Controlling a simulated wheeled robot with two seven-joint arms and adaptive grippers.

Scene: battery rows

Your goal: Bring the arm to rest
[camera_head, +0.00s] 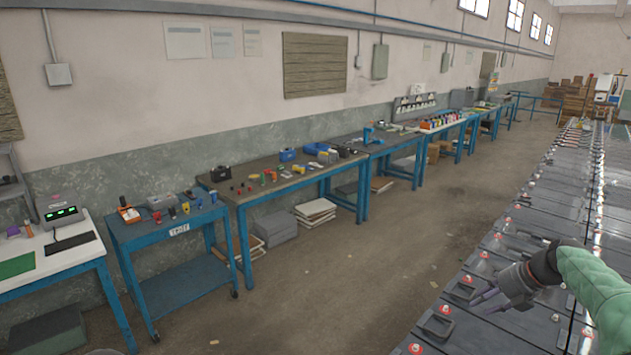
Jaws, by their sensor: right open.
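My right gripper (484,300) is at the lower right, at the end of my green-sleeved arm. Its dark fingers point left and are apart, with nothing visible between them. It is over the near part of a long grey battery row (463,318), which has red-capped terminals along it. I cannot tell how high above the row the fingers are. My left gripper is out of view.
Blue workbenches (262,188) with small parts line the wall on the left. A wheeled blue cart (178,278) and a white-topped table (50,262) stand nearer. The concrete floor (350,285) between the benches and battery row is clear.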

